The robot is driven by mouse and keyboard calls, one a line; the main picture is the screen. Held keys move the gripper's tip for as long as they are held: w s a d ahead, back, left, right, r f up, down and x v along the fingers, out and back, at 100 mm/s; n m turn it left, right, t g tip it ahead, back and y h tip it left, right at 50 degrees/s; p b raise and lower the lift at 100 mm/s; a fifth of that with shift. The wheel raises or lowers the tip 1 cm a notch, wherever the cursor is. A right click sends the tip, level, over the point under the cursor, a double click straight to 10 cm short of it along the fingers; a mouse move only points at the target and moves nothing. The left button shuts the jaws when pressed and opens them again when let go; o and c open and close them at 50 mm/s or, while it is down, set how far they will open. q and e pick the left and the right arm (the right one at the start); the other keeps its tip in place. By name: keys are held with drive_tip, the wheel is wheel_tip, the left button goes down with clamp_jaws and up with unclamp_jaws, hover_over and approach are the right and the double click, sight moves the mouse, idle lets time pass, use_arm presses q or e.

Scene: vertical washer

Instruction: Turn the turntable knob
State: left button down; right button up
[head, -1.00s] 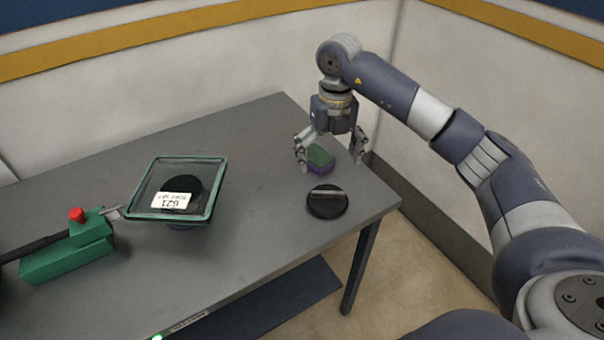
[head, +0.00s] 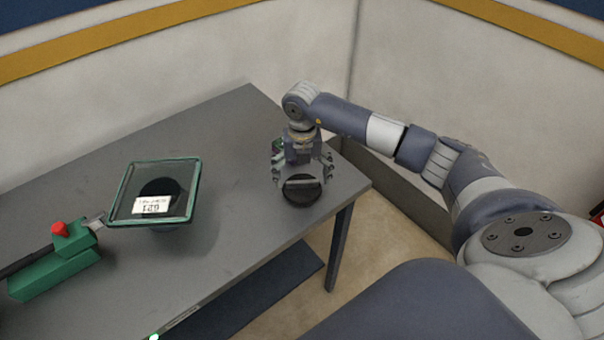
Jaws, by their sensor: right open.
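The turntable knob (head: 303,193) is a round black disc with a raised grey bar across its top, near the table's right end. My right gripper (head: 303,181) points down over the knob with its fingers spread, one on each side of the bar. The fingers are open; I cannot tell whether they touch the knob. A square glass plate with a green rim (head: 189,213) stands on a dark round base, with a white label showing through it. My left gripper is not in view.
A green clamp block with a red button (head: 60,229) sits at the left, its metal tip by the glass plate. The grey table (head: 225,120) is bare at the back.

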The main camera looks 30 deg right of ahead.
drive_tip(key=shift+f, duration=0.3)
drive_tip(key=c, duration=1.1)
drive_tip(key=shift+o, duration=0.2)
